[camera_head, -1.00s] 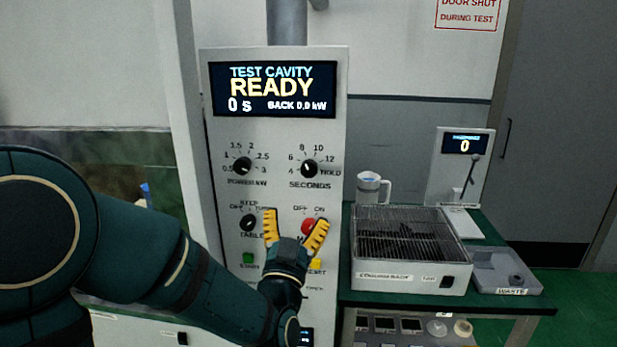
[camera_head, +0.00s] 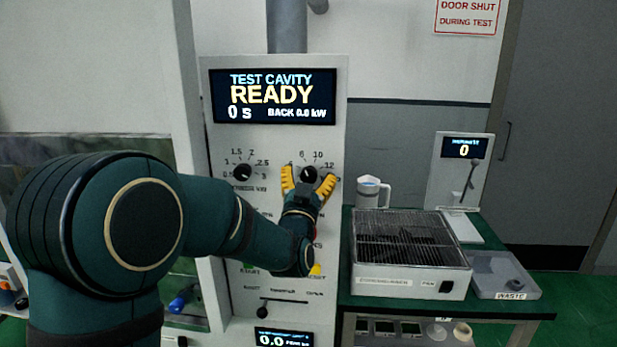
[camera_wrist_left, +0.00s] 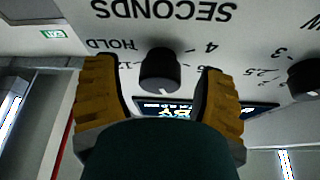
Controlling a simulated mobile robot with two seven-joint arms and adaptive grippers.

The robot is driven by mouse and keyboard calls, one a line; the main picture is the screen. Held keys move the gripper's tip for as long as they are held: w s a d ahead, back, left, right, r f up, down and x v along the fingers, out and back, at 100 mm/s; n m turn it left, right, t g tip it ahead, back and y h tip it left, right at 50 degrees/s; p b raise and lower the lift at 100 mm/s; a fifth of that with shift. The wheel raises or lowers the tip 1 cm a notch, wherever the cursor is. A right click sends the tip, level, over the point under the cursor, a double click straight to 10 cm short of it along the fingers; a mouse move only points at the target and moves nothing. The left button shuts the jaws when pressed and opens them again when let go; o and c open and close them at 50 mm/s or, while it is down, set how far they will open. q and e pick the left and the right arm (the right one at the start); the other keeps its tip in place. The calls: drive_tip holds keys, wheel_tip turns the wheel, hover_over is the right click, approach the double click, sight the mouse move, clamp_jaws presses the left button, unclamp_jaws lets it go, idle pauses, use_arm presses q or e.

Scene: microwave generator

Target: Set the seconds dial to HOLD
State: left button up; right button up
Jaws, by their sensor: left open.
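The black seconds dial (camera_head: 309,173) is the right-hand knob on the white panel below the display. It also shows in the left wrist view (camera_wrist_left: 160,70), upside down, with HOLD at its left and 4 at its right. A pale pointer mark on the knob points away from the SECONDS label, towards the middle of the scale; the exact number is hidden. My left gripper (camera_head: 308,182) is open, its yellow fingers on either side of the dial with gaps to it. I cannot tell whether the fingertips reach the panel. My right gripper is out of view.
The power dial (camera_head: 242,172) is left of the seconds dial. The display (camera_head: 274,93) reads READY and 0 s. My left arm hides much of the lower panel. A bench at right holds a mug (camera_head: 371,192), a wire-topped box (camera_head: 410,285) and a waste tray (camera_head: 505,277).

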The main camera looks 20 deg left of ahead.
use_arm(q)
drive_tip(key=c, duration=1.2)
